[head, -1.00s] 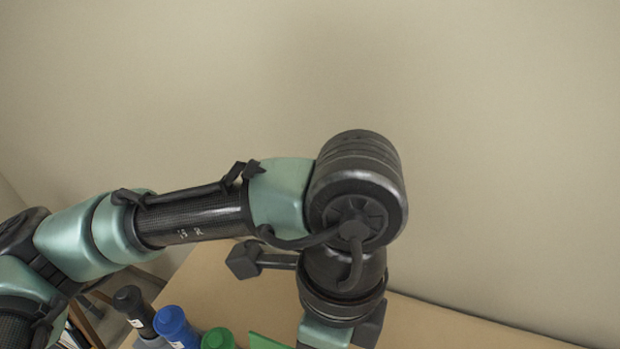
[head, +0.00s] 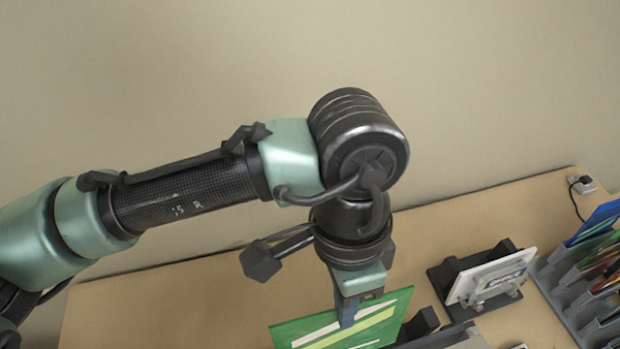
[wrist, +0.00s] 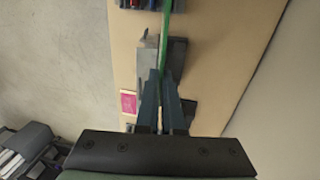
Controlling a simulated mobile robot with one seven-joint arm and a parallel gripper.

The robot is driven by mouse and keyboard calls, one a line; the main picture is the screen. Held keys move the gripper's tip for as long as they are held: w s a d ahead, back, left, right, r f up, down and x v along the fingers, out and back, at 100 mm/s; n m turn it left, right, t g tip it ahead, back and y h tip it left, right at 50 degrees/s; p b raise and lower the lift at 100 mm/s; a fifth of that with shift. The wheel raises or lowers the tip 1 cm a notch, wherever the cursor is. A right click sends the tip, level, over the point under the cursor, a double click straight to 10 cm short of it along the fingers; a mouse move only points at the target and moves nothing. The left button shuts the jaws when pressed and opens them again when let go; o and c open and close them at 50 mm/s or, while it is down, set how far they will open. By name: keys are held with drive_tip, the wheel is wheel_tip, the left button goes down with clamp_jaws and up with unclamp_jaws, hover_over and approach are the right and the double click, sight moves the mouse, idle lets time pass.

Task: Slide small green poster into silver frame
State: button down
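The green poster (head: 345,328), with white and yellow-green stripes, hangs upright below my gripper (head: 348,308) in the head view. My gripper's fingers close on its top edge. The wrist view shows the poster (wrist: 165,45) edge-on as a thin green strip running from between the two close fingers (wrist: 163,90). A grey and black piece (head: 455,338) is cut off at the bottom of the head view, just right of the poster. It may be the silver frame, but I cannot tell. The poster's lower part is out of view.
A white lettered plate (head: 498,274) leans in a black stand on the tan table (head: 560,200). A grey rack (head: 565,300) of coloured sheets stands at the right edge. A wall runs behind the table. The table behind the white plate is clear.

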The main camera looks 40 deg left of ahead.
drive_tip(key=w+d+f+b, duration=0.2)
drive_tip(key=w+d, duration=0.7)
drive_tip(key=w, duration=0.1)
drive_tip(key=shift+w+d+f, duration=0.15)
drive_tip(key=shift+w+d, duration=0.05)
drive_tip(key=shift+w, duration=0.15)
idle(0.3)
drive_tip(key=shift+f, duration=0.6)
idle(1.4)
drive_tip(key=shift+s+d+f+b, duration=0.1)
drive_tip(key=shift+f+b, duration=0.2)
drive_tip(key=shift+f, duration=0.25)
drive_tip(key=shift+s+d+f+b, duration=0.1)
drive_tip(key=shift+f+b, duration=0.15)
drive_tip(key=shift+f, duration=0.4)
drive_tip(key=shift+s+d+f+b, duration=0.25)
drive_tip(key=shift+f+b, duration=0.8)
drive_tip(key=shift+f, duration=0.75)
drive_tip(key=shift+s+d+f+b, duration=0.1)
drive_tip(key=shift+d+f+b, duration=0.2)
drive_tip(key=shift+f+b, duration=1.1)
drive_tip(key=shift+s+d+f+b, duration=0.25)
drive_tip(key=shift+f+b, duration=0.45)
drive_tip(key=shift+f, duration=1.45)
